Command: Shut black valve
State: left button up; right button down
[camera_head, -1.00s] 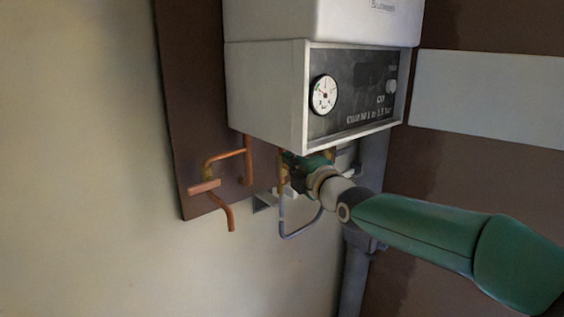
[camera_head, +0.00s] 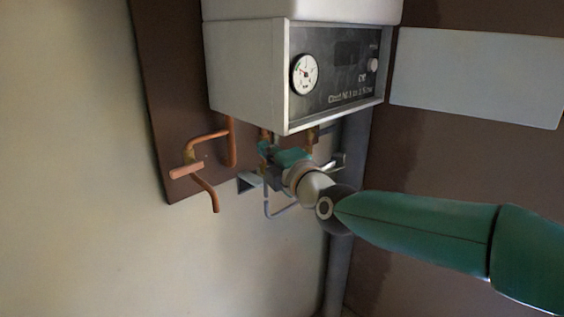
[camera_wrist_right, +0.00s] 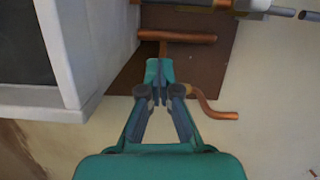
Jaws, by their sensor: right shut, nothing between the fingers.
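I cannot make out a black valve in either view; the area under the boiler is small, dark and partly covered by my right gripper. My right gripper (camera_head: 264,150), green with dark fingers, is just below the boiler's underside, among the pipes. In the right wrist view its fingers (camera_wrist_right: 158,77) are together with nothing between them, in front of the brown board. Brass fittings (camera_head: 312,134) show under the boiler, to the right of the gripper. My left gripper is in neither view.
The white boiler (camera_head: 245,75) with a round gauge (camera_head: 305,74) hangs close above my right gripper. Bent copper pipes (camera_head: 187,170) stand out from the brown board (camera_head: 160,100) on the left. A thin grey pipe loop (camera_head: 278,213) hangs below. The pale wall at left is clear.

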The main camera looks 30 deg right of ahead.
jog(key=s, duration=0.6)
jog(key=shift+s, duration=0.2)
jog(key=shift+f, duration=0.1)
jog(key=w+a+f+g+y, duration=0.1)
jog(key=a+f+g, duration=0.15)
jog(key=f, duration=0.95)
jog(key=w+a+f+g, duration=0.2)
jog(key=f+g, duration=0.1)
jog(key=f, duration=0.8)
jog(key=w+a+f+g+y, duration=0.1)
jog(key=a+f+g, duration=0.15)
jog(key=f, duration=0.95)
jog(key=s+a+f+m+g+y, duration=0.1)
jog(key=s+a+f+m+g, duration=0.15)
jog(key=s+f, duration=0.4)
jog(key=s+a+f+m+g, duration=0.2)
jog(key=s+a+f, duration=0.1)
jog(key=f, duration=0.7)
jog(key=s+a+f+m+g, duration=0.2)
jog(key=s+f+m, duration=0.2)
jog(key=s+m, duration=0.3)
jog(key=s+a+f+m+g+y, duration=0.1)
jog(key=s+a+f+m+g, duration=0.2)
jog(key=s+m, duration=0.5)
jog(key=shift+s+f+m+y, duration=0.25)
jog(key=shift+f+m, duration=0.3)
jog(key=shift+f, duration=0.3)
